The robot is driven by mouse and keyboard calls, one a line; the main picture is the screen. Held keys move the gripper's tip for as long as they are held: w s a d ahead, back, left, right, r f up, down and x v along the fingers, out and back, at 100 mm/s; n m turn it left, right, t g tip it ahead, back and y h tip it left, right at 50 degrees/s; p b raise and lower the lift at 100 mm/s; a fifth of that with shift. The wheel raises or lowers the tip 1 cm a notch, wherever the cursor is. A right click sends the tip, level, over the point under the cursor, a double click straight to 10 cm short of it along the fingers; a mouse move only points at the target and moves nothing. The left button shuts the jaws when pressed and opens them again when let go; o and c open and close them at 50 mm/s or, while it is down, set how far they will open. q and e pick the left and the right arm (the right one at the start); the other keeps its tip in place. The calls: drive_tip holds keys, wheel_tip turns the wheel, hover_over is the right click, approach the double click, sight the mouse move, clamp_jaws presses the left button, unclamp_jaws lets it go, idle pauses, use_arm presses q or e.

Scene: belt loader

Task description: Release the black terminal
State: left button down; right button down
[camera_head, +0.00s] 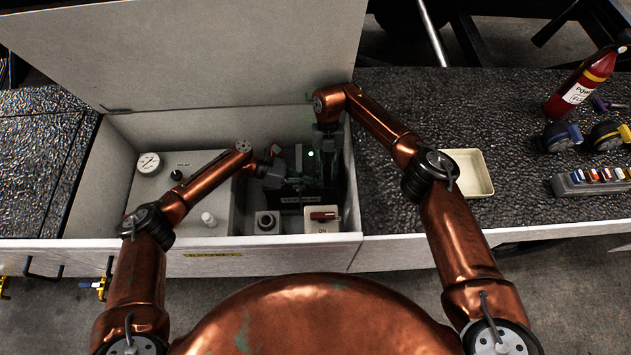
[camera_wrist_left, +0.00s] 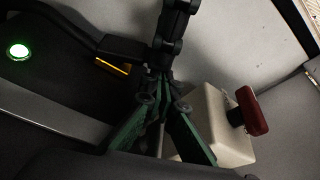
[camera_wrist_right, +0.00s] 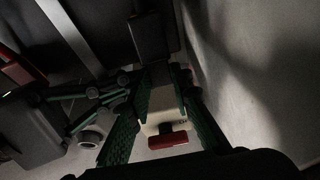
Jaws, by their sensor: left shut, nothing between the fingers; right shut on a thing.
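My right gripper (camera_head: 328,150) reaches down into the right side of the open white box. In the right wrist view its green-padded fingers (camera_wrist_right: 157,72) close around a dark block that looks like the black terminal (camera_wrist_right: 148,36). Its lower part is hidden by the fingers. My left gripper (camera_head: 273,168) is to the left of the right one, low over the dark unit. In the left wrist view its fingers (camera_wrist_left: 162,78) come together with nothing between them. A black lead with a yellow band (camera_wrist_left: 112,66) lies just beyond them.
A green light (camera_head: 311,154) glows on the dark unit. A cream switch box with a red handle (camera_head: 322,214) and a round-knobbed box (camera_head: 267,222) stand at the box's front. The box's right wall is close to my right gripper. A cream tray (camera_head: 470,172) stands outside.

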use_arm(q)
drive_tip(key=shift+w+d+r, duration=0.15)
drive_tip(key=shift+w+r, duration=0.25)
drive_tip(key=shift+r, duration=0.4)
use_arm(e)
drive_tip(key=shift+w, duration=0.1)
drive_tip(key=c, duration=2.1)
unclamp_jaws()
drive_tip(key=shift+f, duration=0.1)
drive_tip(key=o, duration=0.4)
drive_tip(key=shift+f, duration=0.15)
drive_tip(key=shift+d, duration=0.1)
use_arm(q)
drive_tip(key=shift+f, duration=0.1)
use_arm(e)
drive_tip(key=shift+r, duration=0.2)
